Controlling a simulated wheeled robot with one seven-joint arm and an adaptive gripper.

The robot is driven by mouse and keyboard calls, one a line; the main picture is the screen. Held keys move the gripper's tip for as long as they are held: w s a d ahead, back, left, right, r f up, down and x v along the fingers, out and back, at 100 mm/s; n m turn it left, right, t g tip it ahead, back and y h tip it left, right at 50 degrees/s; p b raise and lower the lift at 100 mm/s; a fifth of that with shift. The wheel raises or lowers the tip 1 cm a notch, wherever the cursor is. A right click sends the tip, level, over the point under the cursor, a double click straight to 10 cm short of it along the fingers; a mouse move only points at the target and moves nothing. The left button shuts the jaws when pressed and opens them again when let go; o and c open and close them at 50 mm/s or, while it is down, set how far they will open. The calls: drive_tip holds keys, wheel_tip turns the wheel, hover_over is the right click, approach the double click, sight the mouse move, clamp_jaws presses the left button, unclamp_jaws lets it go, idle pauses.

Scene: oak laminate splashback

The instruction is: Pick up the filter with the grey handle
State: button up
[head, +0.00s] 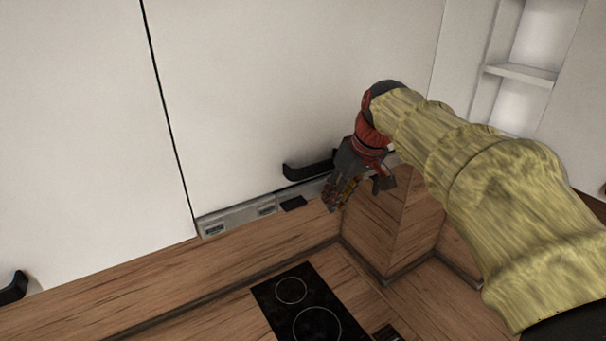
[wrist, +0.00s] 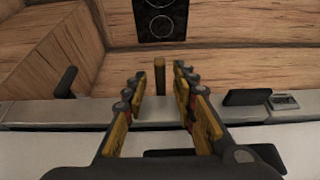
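I cannot make out a filter with a grey handle for sure in either view. A grey strip (head: 236,217) runs along the bottom of the white wall cabinet, and it also crosses the wrist view (wrist: 30,113). A small dark block (head: 293,203) sits at the strip's edge, and it shows right of the fingers in the wrist view (wrist: 248,97). My gripper (head: 342,193) is at the strip's right part, beside the block. Its fingers (wrist: 160,88) are apart. A small brown upright bar (wrist: 159,70) shows between the fingertips; I cannot tell what it is or its depth.
A black door handle (head: 309,167) juts from the cabinet close to my gripper. Another black piece (wrist: 67,82) stands left of the fingers. A black hob (head: 308,307) lies on the wooden worktop below. Open shelves (head: 520,74) are at the upper right.

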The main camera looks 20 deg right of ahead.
drive_tip(key=c, duration=0.6)
clamp_jaws()
drive_tip(key=shift+w+a+r, duration=0.1)
drive_tip(key=shift+w+r, duration=0.05)
drive_tip(key=shift+r, duration=0.05)
